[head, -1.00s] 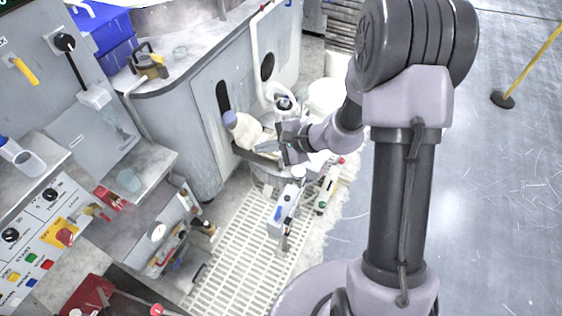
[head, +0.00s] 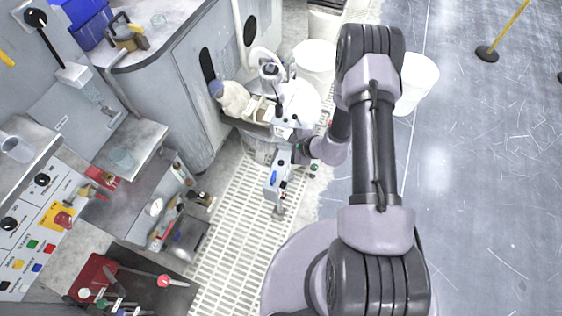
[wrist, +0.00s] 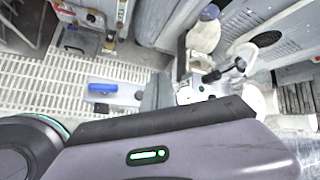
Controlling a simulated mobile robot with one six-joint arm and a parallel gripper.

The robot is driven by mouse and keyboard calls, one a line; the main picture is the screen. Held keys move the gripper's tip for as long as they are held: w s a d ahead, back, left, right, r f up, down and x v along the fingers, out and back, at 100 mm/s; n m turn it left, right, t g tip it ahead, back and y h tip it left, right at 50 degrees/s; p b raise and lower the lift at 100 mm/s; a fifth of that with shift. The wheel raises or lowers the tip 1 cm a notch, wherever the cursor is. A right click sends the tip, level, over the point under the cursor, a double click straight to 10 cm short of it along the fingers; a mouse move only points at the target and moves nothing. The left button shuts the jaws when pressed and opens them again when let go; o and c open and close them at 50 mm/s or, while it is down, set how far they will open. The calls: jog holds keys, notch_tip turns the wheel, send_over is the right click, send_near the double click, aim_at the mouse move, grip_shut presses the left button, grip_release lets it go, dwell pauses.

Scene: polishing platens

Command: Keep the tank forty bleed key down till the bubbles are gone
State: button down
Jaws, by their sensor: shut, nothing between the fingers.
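The blue bar also shows in the wrist view (wrist: 103,87). A white bottle with a blue cap (head: 232,97) and white round parts (head: 298,103) sit just behind it. My gripper (head: 290,138) is shut and empty, beside the top of the pale unit; whether it touches anything I cannot tell. I cannot read any tank number, pick out the bleed key or see bubbles.
A pale floor grating (head: 232,215) runs past the unit. A grey cabinet (head: 185,110) and benches with a control panel (head: 40,230) crowd the left. A white bucket (head: 314,62) stands behind. A red box (head: 98,275) is at front left.

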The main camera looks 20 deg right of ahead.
aim_at(283, 164)
jog(key=shift+f+b, duration=3.2)
jog(key=shift+f, duration=1.2)
jog(key=shift+f+b, duration=0.4)
jog(key=shift+b, duration=0.1)
jog(key=shift+f+b, duration=0.4)
jog(key=shift+b, duration=0.05)
jog(key=shift+r, duration=0.15)
dwell(0.5)
jog(key=shift+r+p, duration=0.5)
jog(key=shift+r, duration=0.2)
jog(key=shift+r+p, duration=1.55)
jog(key=shift+r, duration=0.95)
